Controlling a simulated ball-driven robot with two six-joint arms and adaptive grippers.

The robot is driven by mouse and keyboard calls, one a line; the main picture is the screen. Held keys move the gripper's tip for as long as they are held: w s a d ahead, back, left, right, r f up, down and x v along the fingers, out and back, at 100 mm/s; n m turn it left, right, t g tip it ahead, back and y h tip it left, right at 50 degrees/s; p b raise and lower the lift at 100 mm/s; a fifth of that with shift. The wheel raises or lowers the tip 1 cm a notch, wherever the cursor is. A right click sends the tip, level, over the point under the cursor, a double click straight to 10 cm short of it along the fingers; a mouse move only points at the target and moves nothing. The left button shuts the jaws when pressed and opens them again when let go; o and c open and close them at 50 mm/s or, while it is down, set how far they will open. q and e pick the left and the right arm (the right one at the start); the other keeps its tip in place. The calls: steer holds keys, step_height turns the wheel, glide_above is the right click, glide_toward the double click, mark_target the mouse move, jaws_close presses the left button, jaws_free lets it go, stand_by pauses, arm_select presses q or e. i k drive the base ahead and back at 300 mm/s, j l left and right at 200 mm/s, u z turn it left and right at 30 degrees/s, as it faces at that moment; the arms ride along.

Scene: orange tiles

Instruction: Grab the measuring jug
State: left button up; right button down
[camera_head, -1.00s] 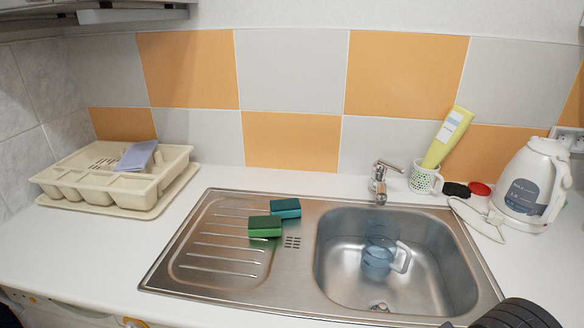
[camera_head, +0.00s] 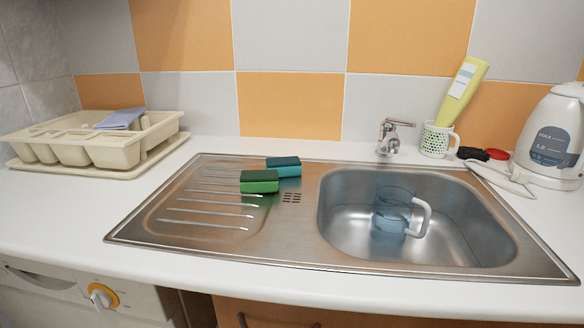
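The measuring jug (camera_head: 391,222) is clear and bluish, with a pale handle on its right side. It sits inside the steel sink basin (camera_head: 467,246), near the middle. The handle stands toward the right wall of the basin. Neither my left nor my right gripper is in view.
Green (camera_head: 259,182) and teal (camera_head: 284,167) sponges lie on the drainboard (camera_head: 160,215) left of the basin. The tap (camera_head: 390,137) stands behind the basin. A dotted mug (camera_head: 437,140) with a yellow bottle (camera_head: 462,90) and a white kettle (camera_head: 556,140) stand at right. A beige tray (camera_head: 110,152) is at left.

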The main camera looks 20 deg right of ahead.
mark_target(393, 207)
steer(key=z, duration=1.25)
